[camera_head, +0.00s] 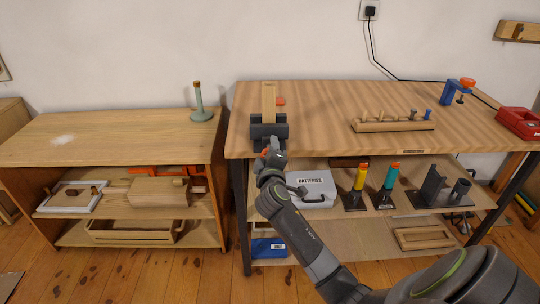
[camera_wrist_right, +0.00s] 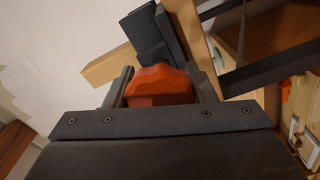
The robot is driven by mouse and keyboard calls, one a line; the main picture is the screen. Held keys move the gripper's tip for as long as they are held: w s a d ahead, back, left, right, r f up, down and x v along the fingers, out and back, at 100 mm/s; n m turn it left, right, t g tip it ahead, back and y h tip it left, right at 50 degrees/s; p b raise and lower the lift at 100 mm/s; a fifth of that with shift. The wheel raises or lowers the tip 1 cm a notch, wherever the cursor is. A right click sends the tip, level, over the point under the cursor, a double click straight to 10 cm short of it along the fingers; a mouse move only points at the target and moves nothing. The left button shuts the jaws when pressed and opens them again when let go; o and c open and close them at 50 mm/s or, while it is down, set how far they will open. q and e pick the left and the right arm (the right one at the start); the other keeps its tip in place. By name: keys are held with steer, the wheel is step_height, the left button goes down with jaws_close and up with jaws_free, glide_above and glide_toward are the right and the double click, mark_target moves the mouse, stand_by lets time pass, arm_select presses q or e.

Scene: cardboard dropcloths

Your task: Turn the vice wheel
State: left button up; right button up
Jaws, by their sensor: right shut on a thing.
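The dark grey vice (camera_head: 282,130) stands at the front left edge of the right workbench, with an upright wooden board (camera_head: 268,102) in it. In the right wrist view, the vice body (camera_wrist_right: 146,32) is beyond the fingers. My right gripper (camera_head: 271,151) is at the front of the vice. Its fingers are shut on the orange-red vice wheel (camera_wrist_right: 158,84), one finger on each side of it. In the head view the wheel is mostly hidden by the gripper. My left gripper is not in view.
On the workbench (camera_head: 330,95) are a wooden rack of pegs (camera_head: 392,126), a blue clamp (camera_head: 451,90) and a red box (camera_head: 519,122). The shelf below holds a grey case (camera_head: 314,188) and tools. A lower cabinet (camera_head: 100,125) stands at left with a green holder (camera_head: 200,110).

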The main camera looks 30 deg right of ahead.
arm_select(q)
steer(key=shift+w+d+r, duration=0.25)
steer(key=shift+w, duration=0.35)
arm_select(e)
steer(key=shift+f+m, duration=0.1)
steer(key=shift+m, duration=0.4)
steer(key=o, duration=1)
steer(key=shift+c, duration=0.2)
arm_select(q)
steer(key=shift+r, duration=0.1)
arm_select(e)
steer(key=shift+s, duration=0.1)
steer(key=shift+s+a, duration=0.2)
arm_select(q)
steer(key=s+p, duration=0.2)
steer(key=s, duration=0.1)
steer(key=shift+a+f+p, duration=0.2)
steer(key=shift+p, duration=0.15)
arm_select(e)
steer(key=v, duration=1.6)
steer(key=shift+s+a, duration=0.25)
steer(key=shift+s, duration=0.05)
